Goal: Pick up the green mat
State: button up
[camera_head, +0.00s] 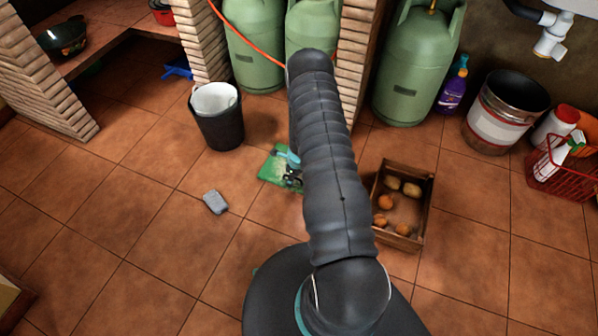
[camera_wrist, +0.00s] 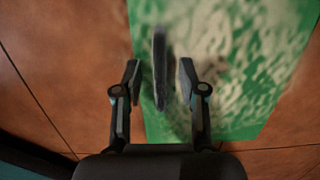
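The green mat (camera_head: 270,172) lies on the tiled floor, left of my arm in the head view, which hides part of it. In the wrist view the mat (camera_wrist: 245,75), mottled green and pale, fills the upper middle and right. My gripper (camera_wrist: 159,78) is over the mat's left part, with its two fingers apart. A dark, thin upright piece (camera_wrist: 160,60) stands between the fingers, with gaps on both sides; I cannot tell what it is. Whether the fingertips touch the mat is unclear.
A wooden crate (camera_head: 416,238) with potatoes and oranges stands right of my arm. A grey sponge-like block (camera_head: 215,202) and a black bin (camera_head: 219,127) are to the left. Green gas cylinders (camera_head: 420,65) stand behind.

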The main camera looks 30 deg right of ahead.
grip_shut()
jog(key=shift+r, duration=0.15)
